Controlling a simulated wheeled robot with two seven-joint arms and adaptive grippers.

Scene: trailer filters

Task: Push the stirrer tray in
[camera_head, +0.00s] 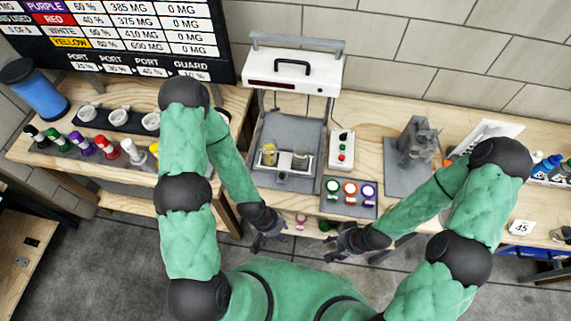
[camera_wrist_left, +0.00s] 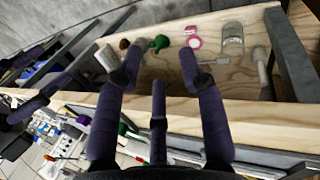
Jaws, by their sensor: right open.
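The stirrer appliance has a white top box (camera_head: 294,70) with a black handle, on posts over a grey base. My right gripper (camera_head: 345,243) is open at the front edge, right of the left one, touching nothing visible.
Right of the appliance stand a button box (camera_head: 341,150) and a panel with three coloured rings (camera_head: 350,193). A grey machine (camera_head: 417,143) is further right. Coloured bottles (camera_head: 105,147) stand left. The left wrist view shows a lower wooden shelf (camera_wrist_left: 250,110) holding small items.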

